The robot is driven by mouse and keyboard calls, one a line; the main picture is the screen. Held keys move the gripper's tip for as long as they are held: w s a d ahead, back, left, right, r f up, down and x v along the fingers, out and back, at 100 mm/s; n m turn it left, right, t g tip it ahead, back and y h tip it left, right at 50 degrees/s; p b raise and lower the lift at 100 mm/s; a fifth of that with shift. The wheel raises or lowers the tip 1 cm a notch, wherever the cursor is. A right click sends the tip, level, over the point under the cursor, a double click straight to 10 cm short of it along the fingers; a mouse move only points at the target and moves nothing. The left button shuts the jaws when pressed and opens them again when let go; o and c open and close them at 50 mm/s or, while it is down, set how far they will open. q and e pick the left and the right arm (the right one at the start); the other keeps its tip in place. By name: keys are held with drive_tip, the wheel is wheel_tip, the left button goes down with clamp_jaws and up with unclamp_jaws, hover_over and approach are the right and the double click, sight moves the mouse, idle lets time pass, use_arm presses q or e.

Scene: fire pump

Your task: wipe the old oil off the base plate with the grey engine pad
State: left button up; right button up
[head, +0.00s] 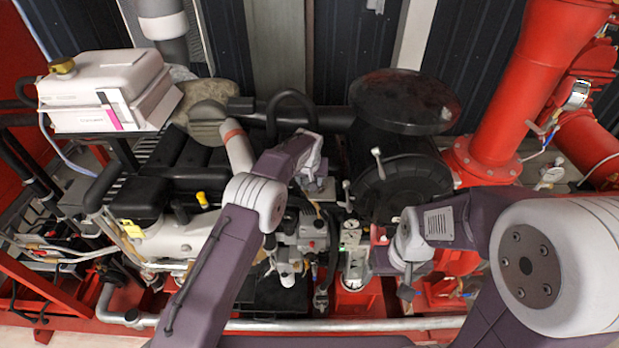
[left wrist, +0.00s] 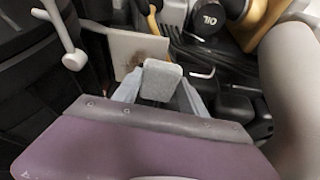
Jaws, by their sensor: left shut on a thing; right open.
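My left gripper (left wrist: 158,88) is shut on the grey engine pad (left wrist: 161,80), a pale grey block between its two fingers. The pad is at the lower edge of a beige-grey base plate (left wrist: 125,45). A brown oil smear (left wrist: 136,64) shows on the plate just above the pad. I cannot tell whether the pad touches the plate. In the head view the left gripper (head: 314,178) is small among the engine parts, and the pad is not clear there. My right gripper (head: 400,272) is open, in front of the black round housing, with nothing seen in it.
A black round housing (head: 405,185) stands right of the left gripper, with small levers near it. A white tank (head: 100,85) is at the upper left. Red pipes (head: 530,90) rise on the right. In the left wrist view, a dark oil cap (left wrist: 208,17) is close beyond the plate.

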use_arm(q)
drive_tip(key=shift+w+f, duration=0.25)
drive_tip(key=shift+w, duration=0.2)
drive_tip(key=shift+s+f, duration=0.1)
drive_tip(key=shift+s, duration=0.15)
drive_tip(key=shift+b, duration=0.3)
use_arm(e)
drive_tip(key=shift+w+f, duration=0.15)
drive_tip(key=shift+f, duration=0.2)
use_arm(q)
drive_tip(key=shift+f, duration=0.15)
drive_tip(key=shift+w+f, duration=0.15)
drive_tip(key=shift+f, duration=0.2)
drive_tip(key=shift+b, duration=0.3)
use_arm(e)
drive_tip(key=shift+w+f, duration=0.15)
drive_tip(key=shift+f, duration=0.2)
use_arm(q)
drive_tip(key=shift+f, duration=0.25)
use_arm(e)
drive_tip(key=shift+f, duration=0.15)
